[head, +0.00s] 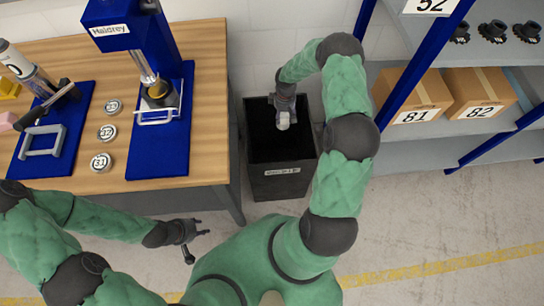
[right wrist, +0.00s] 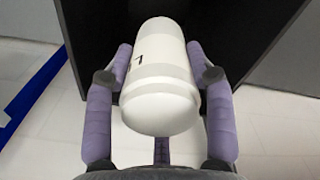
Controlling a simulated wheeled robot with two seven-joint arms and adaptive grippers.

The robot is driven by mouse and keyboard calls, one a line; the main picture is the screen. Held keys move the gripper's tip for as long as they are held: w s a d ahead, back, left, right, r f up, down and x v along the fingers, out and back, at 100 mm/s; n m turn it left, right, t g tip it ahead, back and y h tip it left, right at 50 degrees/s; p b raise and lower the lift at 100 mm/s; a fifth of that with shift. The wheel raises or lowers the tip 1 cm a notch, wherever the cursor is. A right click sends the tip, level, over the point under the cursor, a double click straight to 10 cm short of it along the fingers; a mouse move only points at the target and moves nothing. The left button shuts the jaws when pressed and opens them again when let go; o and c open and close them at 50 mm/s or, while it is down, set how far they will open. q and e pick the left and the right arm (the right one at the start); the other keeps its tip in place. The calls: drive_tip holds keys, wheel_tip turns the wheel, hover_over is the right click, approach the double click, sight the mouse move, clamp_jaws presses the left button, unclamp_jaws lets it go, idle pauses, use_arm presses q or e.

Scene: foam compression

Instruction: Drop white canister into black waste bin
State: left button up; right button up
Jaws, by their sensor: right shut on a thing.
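The white canister (right wrist: 158,75) is between the fingers of my right gripper (right wrist: 160,85), which is shut on it. In the head view the canister (head: 283,121) shows as a small white shape at the tip of my right gripper (head: 284,108), over the opening of the black waste bin (head: 283,181). The bin stands on the floor right of the table; its dark wall also shows in the right wrist view (right wrist: 230,25). My left gripper (head: 198,240) is low in front of the table, apart from everything, and its fingers look spread with nothing between them.
The wooden table (head: 120,85) holds a blue press (head: 135,35), another device on a blue mat (head: 50,130), and several round numbered discs (head: 107,132). A shelf (head: 470,125) with boxes 81 (head: 410,98) and 82 (head: 480,95) stands at right. The floor at lower right is clear.

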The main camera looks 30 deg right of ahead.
drive_tip(key=shift+w+f, duration=0.1)
drive_tip(key=shift+f, duration=0.25)
drive_tip(key=shift+f+b, duration=1.8)
drive_tip(key=shift+f, duration=1.1)
drive_tip(key=o, duration=1.2)
drive_tip(key=shift+o, duration=0.2)
drive_tip(key=shift+r, duration=0.1)
wheel_tip(320, 180, up, 12)
drive_tip(key=shift+f, duration=0.1)
